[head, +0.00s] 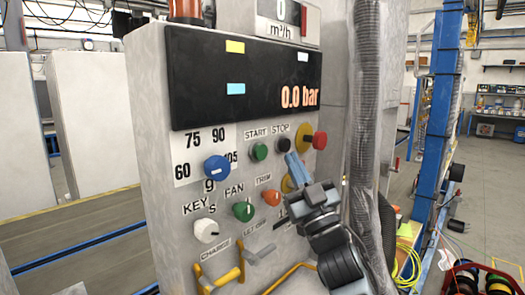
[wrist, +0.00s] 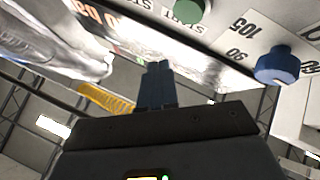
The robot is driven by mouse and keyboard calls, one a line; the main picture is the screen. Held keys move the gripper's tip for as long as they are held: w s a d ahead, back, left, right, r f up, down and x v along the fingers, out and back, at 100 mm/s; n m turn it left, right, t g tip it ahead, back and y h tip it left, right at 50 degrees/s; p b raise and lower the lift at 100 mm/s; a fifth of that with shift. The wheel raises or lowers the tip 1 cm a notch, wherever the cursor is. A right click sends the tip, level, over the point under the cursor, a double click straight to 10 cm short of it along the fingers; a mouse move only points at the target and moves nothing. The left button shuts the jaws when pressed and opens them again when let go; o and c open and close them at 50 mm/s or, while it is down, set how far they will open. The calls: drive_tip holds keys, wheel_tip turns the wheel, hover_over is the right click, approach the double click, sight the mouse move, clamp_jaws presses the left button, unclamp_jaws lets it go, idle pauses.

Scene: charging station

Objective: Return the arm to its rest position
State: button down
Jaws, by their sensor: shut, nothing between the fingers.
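My gripper (head: 293,163) is shut and empty, with its blue fingertips in front of the right part of the control panel (head: 160,240), below the STOP label. In the wrist view my gripper (wrist: 157,68) shows its two fingers together, with nothing between them. My arm reaches up from the lower right in the head view. The gripper partly hides a yellow part below the red button (head: 320,140). I cannot tell whether the fingertips touch the panel.
The panel carries a blue knob (head: 216,168), a green START button (head: 260,151), a green FAN knob (head: 243,211), a white KEY knob (head: 206,230) and yellow handles below. A grey corrugated hose (head: 363,110) hangs close right of my gripper. A blue post (head: 437,110) stands farther right.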

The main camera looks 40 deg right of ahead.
idle(0.8)
drive_tip(key=s+a+f+m+g+y, duration=0.1)
drive_tip(key=s+a+f+g+y, duration=0.1)
drive_tip(key=s+a+f, duration=0.6)
drive_tip(key=s+a+f+g+y, duration=0.15)
drive_tip(key=s+a+f, duration=0.3)
drive_tip(key=f, duration=0.45)
drive_tip(key=s+a+f+g+y, duration=0.1)
drive_tip(key=s+a+f+g, duration=0.1)
drive_tip(key=s, duration=0.5)
drive_tip(key=s+a+f+g+y, duration=0.1)
drive_tip(key=s+a+f+g, duration=0.1)
drive_tip(key=s, duration=0.6)
drive_tip(key=s+a+f+g+y, duration=0.2)
drive_tip(key=s+a+g, duration=0.1)
drive_tip(key=s+a, duration=0.3)
drive_tip(key=shift+s+f, duration=0.15)
drive_tip(key=shift+s, duration=0.65)
